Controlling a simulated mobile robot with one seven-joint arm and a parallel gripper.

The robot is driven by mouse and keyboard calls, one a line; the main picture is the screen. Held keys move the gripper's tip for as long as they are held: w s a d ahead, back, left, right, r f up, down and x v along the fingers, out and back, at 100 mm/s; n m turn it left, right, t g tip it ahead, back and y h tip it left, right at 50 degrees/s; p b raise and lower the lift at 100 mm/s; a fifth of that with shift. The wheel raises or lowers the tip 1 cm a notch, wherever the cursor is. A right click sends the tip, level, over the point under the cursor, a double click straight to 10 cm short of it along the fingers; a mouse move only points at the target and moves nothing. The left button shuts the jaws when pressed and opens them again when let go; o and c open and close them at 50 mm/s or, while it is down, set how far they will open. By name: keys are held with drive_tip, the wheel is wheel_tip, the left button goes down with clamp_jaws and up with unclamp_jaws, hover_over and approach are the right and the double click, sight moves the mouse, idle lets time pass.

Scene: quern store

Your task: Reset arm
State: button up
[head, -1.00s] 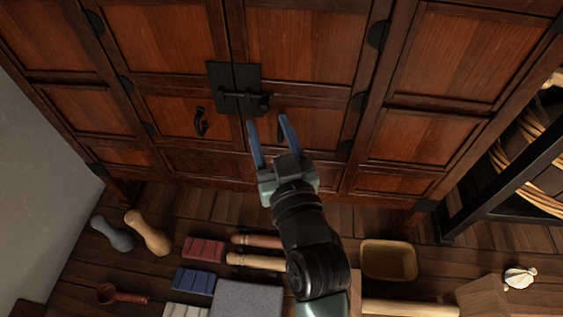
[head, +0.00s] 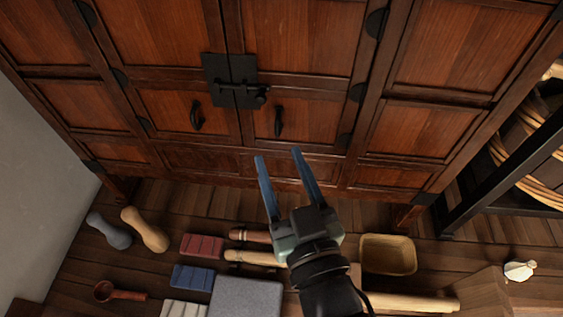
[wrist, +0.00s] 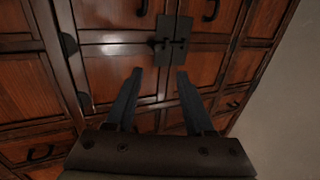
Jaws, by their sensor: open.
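My gripper (head: 281,172) is open and empty in the head view, with its two blue fingers apart and pointing up toward the wooden cabinet (head: 300,45). It is in front of the cabinet's lower part, below the black door handles, and appears clear of them. The wrist view shows the same open fingers (wrist: 152,82) with nothing between them. The cabinet's black latch plate (head: 232,80) has a bolt across the two closed doors. The latch plate also shows in the wrist view (wrist: 173,38), beyond the fingertips.
On the floor lie a red block (head: 202,245), a blue block (head: 193,277), a grey slab (head: 246,299), a yellowish tray (head: 388,255), a reddish-brown ladle (head: 118,293) and wooden rollers (head: 252,256). A black-framed rack (head: 500,175) stands at the right. A grey wall (head: 35,180) is at the left.

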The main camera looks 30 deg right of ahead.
drive_tip(key=w+a+r+n+t+y, duration=0.1)
drive_tip(key=w+a+r+t, duration=0.25)
drive_tip(key=r, duration=0.65)
drive_tip(key=w+a+r+t, duration=0.2)
drive_tip(key=w+a+r, duration=0.15)
drive_tip(key=r, duration=0.55)
drive_tip(key=s+a+r+t+p, duration=0.1)
drive_tip(key=r+p, duration=0.3)
drive_tip(key=r, duration=0.7)
drive_tip(key=s+a+r+t+y+p, duration=0.1)
drive_tip(key=s+a+r+t+p, duration=0.1)
drive_tip(key=r, duration=0.9)
drive_tip(key=s+a+r+n+t+y+p, duration=0.1)
drive_tip(key=s+a+r+p, duration=0.1)
drive_tip(key=r+p, duration=0.4)
wheel_tip(320, 180, up, 5)
drive_tip(key=shift+s+a+r, duration=0.1)
drive_tip(key=shift+s+a, duration=0.15)
drive_tip(key=shift+a, duration=0.55)
